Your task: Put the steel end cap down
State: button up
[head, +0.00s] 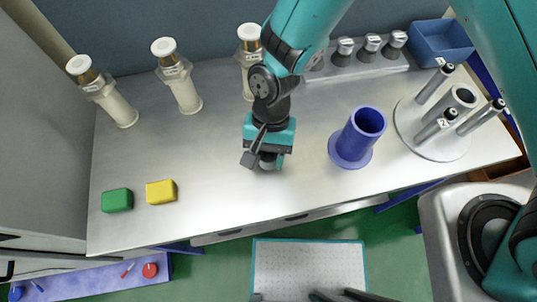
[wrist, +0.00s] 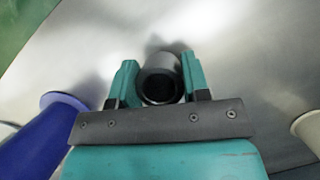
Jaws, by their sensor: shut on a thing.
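My gripper (head: 268,158) is over the middle of the metal table (head: 225,190), pointing down. In the wrist view its two teal fingers (wrist: 160,85) are closed on the sides of a steel end cap (wrist: 160,80), a short grey cylinder with a dark hollow end facing the camera. In the head view the cap (head: 268,164) shows only partly below the fingers. It is low over the table; I cannot tell whether it touches.
A blue flanged cylinder (head: 357,139) stands just right of my gripper. Further right is a round grey base with upright rods (head: 432,145). A rack of steel knobs (head: 363,65) and a blue bin (head: 441,42) are behind. Yellow (head: 161,192) and green (head: 117,200) blocks lie left.

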jog(key=shift+f, duration=0.8)
jog(key=shift+f, duration=0.15)
jog(key=o, duration=1.1)
